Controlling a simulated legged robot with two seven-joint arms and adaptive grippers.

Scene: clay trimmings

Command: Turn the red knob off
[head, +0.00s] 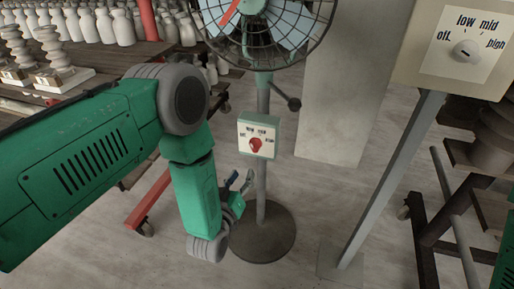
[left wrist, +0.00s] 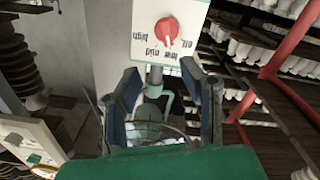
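The red knob (head: 255,145) sits on a small pale control box (head: 246,150) on the fan's pole, with dial labels around it. In the left wrist view the knob (left wrist: 167,31) is at the top, its labels upside down; its pale mark seems to point near "low". My left gripper (head: 240,179) is just below and left of the box in the head view. In the left wrist view its two fingers (left wrist: 160,78) are spread, with nothing between them touching, and the knob lies beyond the tips. My right gripper is out of view.
The caged fan (head: 265,25) stands above the box on a round dark base (head: 263,243). A second panel with a grey knob (head: 466,52) stands on a post at right. Shelves of pale pottery (head: 95,25) fill the left back. A dark rack (head: 440,215) is at right.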

